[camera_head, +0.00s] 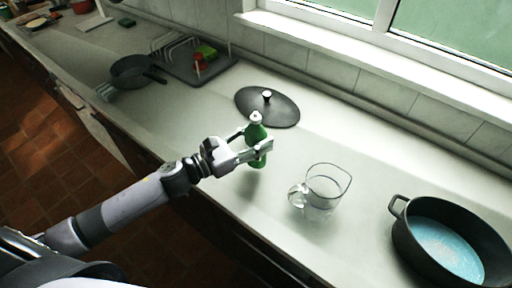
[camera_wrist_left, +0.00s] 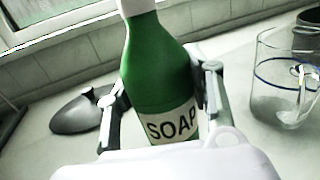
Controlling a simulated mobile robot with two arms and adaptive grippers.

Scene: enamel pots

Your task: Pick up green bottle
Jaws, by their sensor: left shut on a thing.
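The green bottle (camera_head: 256,134) has a white top and is upright in the head view, above or on the pale counter. In the left wrist view the green bottle (camera_wrist_left: 158,75) fills the middle, with a white label reading SOAP. My left gripper (camera_head: 262,149) is shut on the bottle, one finger on each side of it. In the left wrist view the fingers of my left gripper (camera_wrist_left: 160,100) flank the bottle. I cannot tell whether the bottle's base touches the counter. My right gripper is not in view.
A glass jug (camera_head: 322,190) stands right of the bottle. A black pot (camera_head: 401,232) with bluish liquid is farther right. A dark lid (camera_head: 283,110) lies behind the bottle. A dark pan (camera_head: 130,72) and a dish rack (camera_head: 205,70) are at the back left.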

